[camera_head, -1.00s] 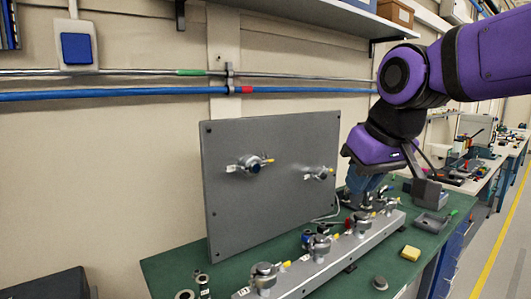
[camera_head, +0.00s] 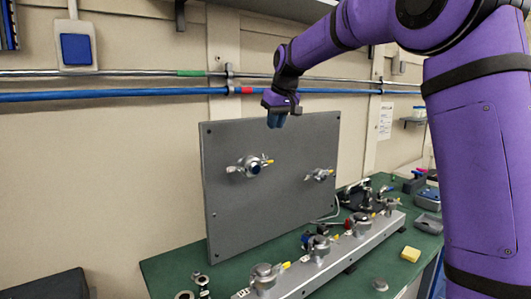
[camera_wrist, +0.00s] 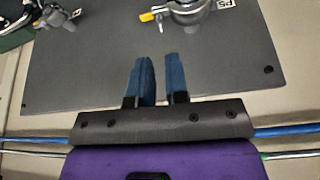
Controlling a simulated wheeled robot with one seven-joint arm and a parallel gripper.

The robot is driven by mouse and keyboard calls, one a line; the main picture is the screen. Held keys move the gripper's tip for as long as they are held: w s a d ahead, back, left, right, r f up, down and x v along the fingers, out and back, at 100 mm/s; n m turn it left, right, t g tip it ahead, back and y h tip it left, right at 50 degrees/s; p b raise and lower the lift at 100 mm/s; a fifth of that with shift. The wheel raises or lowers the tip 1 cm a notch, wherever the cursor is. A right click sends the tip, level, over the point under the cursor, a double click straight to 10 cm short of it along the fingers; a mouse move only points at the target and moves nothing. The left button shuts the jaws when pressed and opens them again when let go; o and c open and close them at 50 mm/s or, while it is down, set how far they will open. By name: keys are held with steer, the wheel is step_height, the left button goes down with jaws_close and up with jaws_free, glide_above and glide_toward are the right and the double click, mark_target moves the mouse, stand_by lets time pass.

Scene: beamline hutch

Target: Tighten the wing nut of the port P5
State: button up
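Port P5 (camera_head: 253,166) is the left of two metal clamped ports on the upright grey panel. It has a dark blue centre and a yellow-tipped piece (camera_head: 268,162) on its right. In the wrist view, the port (camera_wrist: 188,10) is cut off at the top edge, with its P5 label (camera_wrist: 225,3) at right and the yellow tip (camera_wrist: 147,17) at left. The wing nut's shape is too small to make out. My gripper (camera_head: 276,121) hangs near the panel's top edge, above and right of P5. In the wrist view, its blue fingers (camera_wrist: 161,75) stand apart with nothing between them.
The panel's other port (camera_head: 319,174) is to the right. A metal rail (camera_head: 335,262) with several clamped ports runs along the green bench in front. A yellow block (camera_head: 410,254) lies on the bench. Blue and grey pipes (camera_head: 140,94) cross the wall behind.

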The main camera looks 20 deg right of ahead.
mark_target(264, 157)
steer(key=x, duration=0.4)
steer(key=w+x, duration=0.1)
steer(key=x, duration=0.3)
steer(key=w+x, duration=0.1)
steer(key=x, duration=0.3)
steer(key=shift+r, duration=0.15)
jaws_close()
